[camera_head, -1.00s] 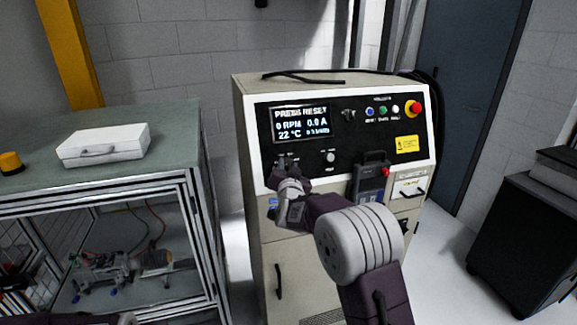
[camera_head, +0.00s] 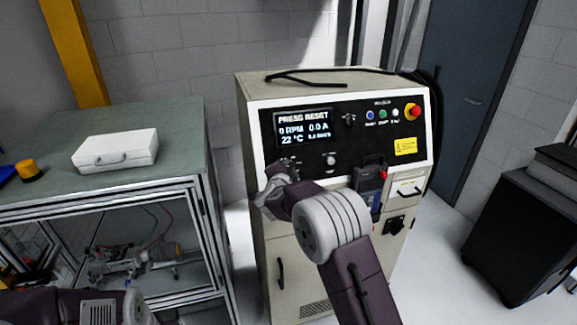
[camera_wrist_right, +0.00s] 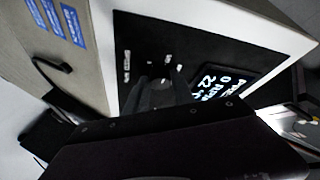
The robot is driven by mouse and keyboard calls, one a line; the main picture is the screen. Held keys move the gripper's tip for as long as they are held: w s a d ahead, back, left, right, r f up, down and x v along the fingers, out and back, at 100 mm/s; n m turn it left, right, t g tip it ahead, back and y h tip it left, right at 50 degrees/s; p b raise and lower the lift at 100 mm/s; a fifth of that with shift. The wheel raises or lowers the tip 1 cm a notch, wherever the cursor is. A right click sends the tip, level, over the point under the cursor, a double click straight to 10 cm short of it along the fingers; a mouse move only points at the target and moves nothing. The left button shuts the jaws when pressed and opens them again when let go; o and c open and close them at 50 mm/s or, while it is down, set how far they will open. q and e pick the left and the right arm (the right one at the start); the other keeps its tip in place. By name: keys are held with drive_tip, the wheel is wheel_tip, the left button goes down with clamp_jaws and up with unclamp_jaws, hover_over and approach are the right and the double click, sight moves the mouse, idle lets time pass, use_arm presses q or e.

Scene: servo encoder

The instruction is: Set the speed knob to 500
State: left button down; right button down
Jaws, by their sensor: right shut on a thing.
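The control cabinet (camera_head: 256,225) has a black front panel (camera_head: 345,140) with a lit display (camera_head: 303,128). The display reads PRESS RESET, 0 RPM, 0.0 A and 22 °C; it also shows turned on its side in the right wrist view (camera_wrist_right: 222,85). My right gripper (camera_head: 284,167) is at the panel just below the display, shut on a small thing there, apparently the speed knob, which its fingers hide. In the right wrist view the dark fingers (camera_wrist_right: 163,88) reach the panel by small white labels. Knob markings are unreadable. Of my left arm only a part shows at bottom left.
A small knob (camera_head: 331,159) sits right of my right gripper. A red emergency stop (camera_head: 412,110) and several buttons are at the panel's upper right. A handheld unit (camera_head: 369,178) hangs below. A bench (camera_head: 60,195) with a white case (camera_head: 115,150) stands left.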

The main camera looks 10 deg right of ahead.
idle(0.3)
drive_tip(key=c, duration=1.1)
unclamp_jaws()
drive_tip(key=b+v, duration=0.2)
drive_tip(key=v, duration=0.7)
drive_tip(key=shift+d, duration=0.15)
